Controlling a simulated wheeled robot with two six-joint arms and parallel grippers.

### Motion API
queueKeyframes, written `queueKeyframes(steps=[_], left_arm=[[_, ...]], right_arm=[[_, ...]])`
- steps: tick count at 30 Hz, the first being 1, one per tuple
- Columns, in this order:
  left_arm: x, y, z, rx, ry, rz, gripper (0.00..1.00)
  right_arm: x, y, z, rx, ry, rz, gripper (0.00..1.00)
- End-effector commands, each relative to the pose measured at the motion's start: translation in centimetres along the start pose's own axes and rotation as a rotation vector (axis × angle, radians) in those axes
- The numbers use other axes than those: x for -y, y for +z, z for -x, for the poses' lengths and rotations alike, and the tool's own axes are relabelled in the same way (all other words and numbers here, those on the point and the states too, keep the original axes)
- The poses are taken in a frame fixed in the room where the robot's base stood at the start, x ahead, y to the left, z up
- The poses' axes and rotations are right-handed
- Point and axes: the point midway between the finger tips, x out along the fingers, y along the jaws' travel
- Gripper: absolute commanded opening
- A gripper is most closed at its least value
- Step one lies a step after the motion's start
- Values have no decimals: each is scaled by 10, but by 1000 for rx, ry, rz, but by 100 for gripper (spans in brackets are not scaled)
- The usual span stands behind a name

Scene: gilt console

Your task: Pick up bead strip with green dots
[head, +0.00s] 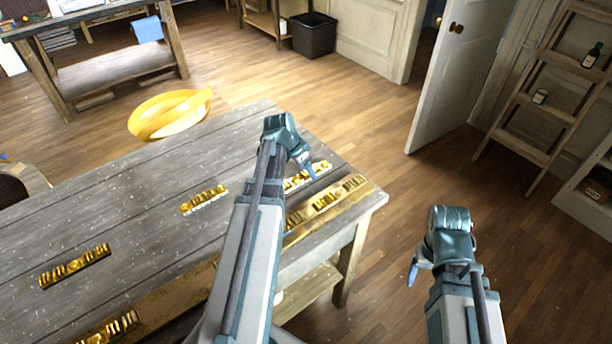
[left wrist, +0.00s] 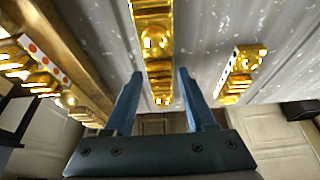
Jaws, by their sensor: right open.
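Several gold bead strips lie on the grey console top. One strip (head: 313,175) is beside my left gripper (head: 308,168); it also shows in the left wrist view (left wrist: 156,45) between the two blue fingers, which are apart and not visibly touching it. Another strip (left wrist: 38,65), on the left of that view, has red dots on a white band. No green dots can be told in either view. My right gripper (head: 413,270) is open and empty, off the console's right side.
More strips lie at the middle (head: 205,198), left (head: 75,266) and front (head: 110,328) of the console (head: 150,215). A ladder shelf (head: 540,95) and open door (head: 445,80) are beyond at right.

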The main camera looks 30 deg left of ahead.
Motion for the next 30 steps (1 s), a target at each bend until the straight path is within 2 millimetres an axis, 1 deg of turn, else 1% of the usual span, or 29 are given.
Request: queueKeyframes(steps=[1, 5, 6, 8, 9, 22, 26, 30], left_arm=[[0, 0, 0, 0, 0, 0, 45], [0, 0, 0, 0, 0, 0, 22], [0, 0, 0, 0, 0, 0, 14], [0, 0, 0, 0, 0, 0, 4], [0, 0, 0, 0, 0, 0, 0], [0, -1, 2, 0, 0, 0, 0], [0, -4, 9, 0, 0, 0, 0], [0, -9, 23, 0, 0, 0, 0]], right_arm=[[0, 0, 0, 0, 0, 0, 71], [0, 0, 0, 0, 0, 0, 71], [0, 0, 0, 0, 0, 0, 71], [0, 0, 0, 0, 0, 0, 71], [0, 0, 0, 0, 0, 0, 71], [0, 0, 3, 0, 0, 0, 71], [-1, 1, 10, 0, 0, 0, 71], [-2, 1, 24, 0, 0, 0, 71]])
